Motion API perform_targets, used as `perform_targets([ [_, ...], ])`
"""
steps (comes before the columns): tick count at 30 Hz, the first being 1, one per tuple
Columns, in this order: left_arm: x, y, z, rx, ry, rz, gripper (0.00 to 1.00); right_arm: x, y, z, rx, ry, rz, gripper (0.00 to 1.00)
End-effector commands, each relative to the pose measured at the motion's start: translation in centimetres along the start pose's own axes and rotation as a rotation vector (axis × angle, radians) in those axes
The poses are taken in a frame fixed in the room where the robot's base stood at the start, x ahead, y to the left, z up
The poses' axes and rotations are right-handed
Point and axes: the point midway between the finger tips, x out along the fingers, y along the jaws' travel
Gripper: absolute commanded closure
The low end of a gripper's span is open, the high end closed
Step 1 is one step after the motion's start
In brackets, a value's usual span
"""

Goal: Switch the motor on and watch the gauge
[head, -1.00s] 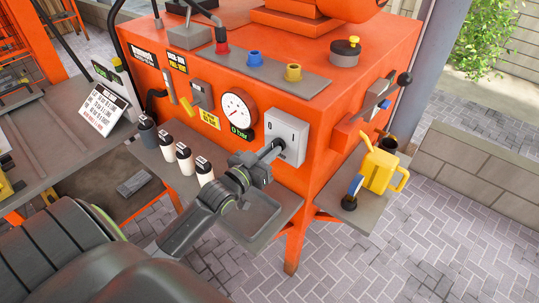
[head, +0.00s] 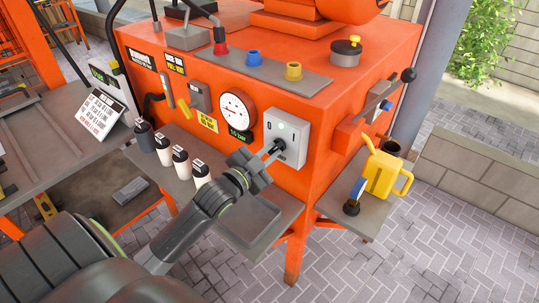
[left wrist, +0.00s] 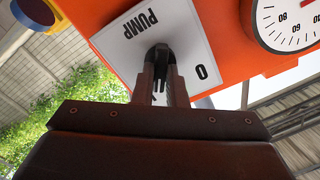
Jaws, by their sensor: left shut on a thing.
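The grey switch box (head: 294,134) is on the front right of the orange machine, with a small greenish lamp near its top. My left gripper (head: 268,158) is shut on its dark switch handle. In the left wrist view, the fingers (left wrist: 161,88) pinch the dark handle (left wrist: 158,54) on a plate (left wrist: 128,38) marked PUMP and 0. The round white gauge (head: 236,108) is left of the box, with a green readout (head: 240,136) under it that seems to read 15 bar. The needle is too small to read exactly. My right gripper is not in view.
Several white-and-dark bottles (head: 163,150) stand on the grey shelf (head: 265,215) below the panel. A yellow can (head: 380,175) and a blue-handled brush (head: 355,195) are on the right side shelf. Red, blue and yellow knobs (head: 253,58) sit on top.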

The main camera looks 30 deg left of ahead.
Motion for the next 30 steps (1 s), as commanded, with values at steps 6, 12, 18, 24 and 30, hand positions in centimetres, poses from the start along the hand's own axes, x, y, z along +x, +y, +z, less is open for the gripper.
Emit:
perform_targets([
  [6,-0.01,0.02,0.04,0.024,-0.001,0.0,1.0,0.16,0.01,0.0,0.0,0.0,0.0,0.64],
  [12,-0.01,0.01,0.03,0.027,-0.001,0.0,1.0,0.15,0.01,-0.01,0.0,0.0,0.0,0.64],
  [18,-0.01,0.01,0.04,0.026,-0.001,0.0,0.8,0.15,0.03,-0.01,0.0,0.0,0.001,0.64],
  [24,-0.01,0.01,0.03,0.025,-0.001,0.0,0.66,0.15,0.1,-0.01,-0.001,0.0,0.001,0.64],
  [30,-0.09,0.02,0.03,0.024,-0.001,0.0,0.66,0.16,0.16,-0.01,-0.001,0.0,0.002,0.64],
])
